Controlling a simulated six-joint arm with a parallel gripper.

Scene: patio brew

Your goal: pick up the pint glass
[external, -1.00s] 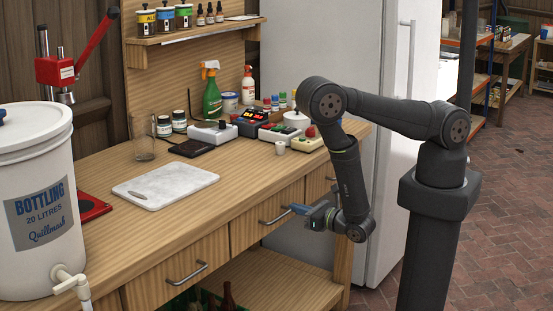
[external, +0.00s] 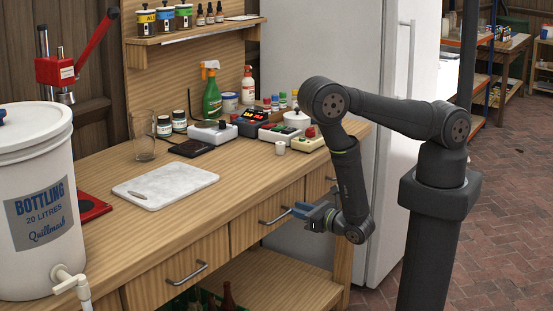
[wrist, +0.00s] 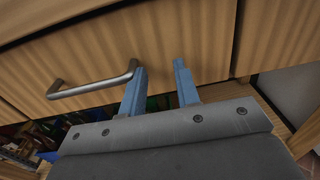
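The pint glass (external: 142,137) is clear and stands upright on the wooden bench, behind the white cutting board in the external view. My gripper (external: 287,211) is in front of the bench's drawer fronts, below the bench top and well to the right of the glass. In the wrist view my gripper's blue fingers (wrist: 158,80) are apart with nothing between them. They point at a wooden drawer front and its metal handle (wrist: 95,84). The glass is not in the wrist view.
The white board (external: 166,185) lies on the bench (external: 215,205). A large bottling bucket (external: 38,200) stands at the left. A black scale (external: 191,147), jars (external: 179,121), a green spray bottle (external: 211,95) and control boxes (external: 279,133) line the back.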

